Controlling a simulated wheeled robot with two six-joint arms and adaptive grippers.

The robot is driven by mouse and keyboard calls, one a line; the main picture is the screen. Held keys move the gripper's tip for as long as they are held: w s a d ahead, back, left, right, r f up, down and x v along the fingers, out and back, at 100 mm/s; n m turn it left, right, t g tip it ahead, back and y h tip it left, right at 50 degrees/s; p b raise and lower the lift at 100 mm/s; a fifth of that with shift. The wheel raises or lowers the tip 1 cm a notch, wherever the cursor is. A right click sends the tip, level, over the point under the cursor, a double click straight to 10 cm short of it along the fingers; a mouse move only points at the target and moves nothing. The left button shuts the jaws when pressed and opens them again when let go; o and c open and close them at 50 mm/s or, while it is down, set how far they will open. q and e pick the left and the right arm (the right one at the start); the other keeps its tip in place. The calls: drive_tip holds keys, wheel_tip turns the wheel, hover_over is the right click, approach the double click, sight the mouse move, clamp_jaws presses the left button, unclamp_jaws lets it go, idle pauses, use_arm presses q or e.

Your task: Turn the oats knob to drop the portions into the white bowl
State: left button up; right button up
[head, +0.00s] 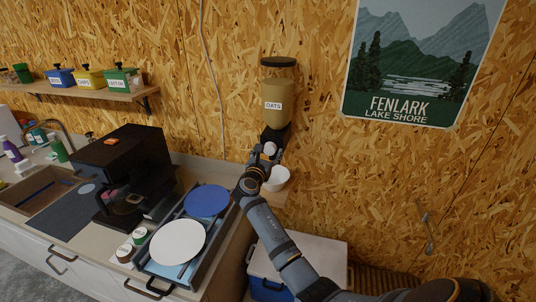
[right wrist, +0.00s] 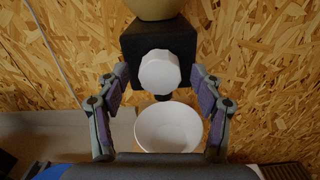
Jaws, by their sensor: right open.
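The oats dispenser (head: 278,92) hangs on the wall, a clear container with a dark lid, tan contents and an OATS label. Its white faceted knob (right wrist: 159,72) sits on the front of a black block (right wrist: 158,42) in the right wrist view. The knob also shows in the head view (head: 270,149). The white bowl (right wrist: 168,127) stands below the knob and looks empty; part of it shows in the head view (head: 279,178). My right gripper (right wrist: 160,82) is open, with one finger on each side of the knob and apart from it. My left gripper is out of view.
A tray (head: 158,268) with a blue plate (head: 206,201) and a white plate (head: 178,241) lies left of my right arm. A black coffee machine (head: 125,170) stands further left. A blue and white cooler (head: 305,258) is below the counter's right end.

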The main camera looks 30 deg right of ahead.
drive_tip(key=shift+c, duration=0.4)
drive_tip(key=c, duration=1.1)
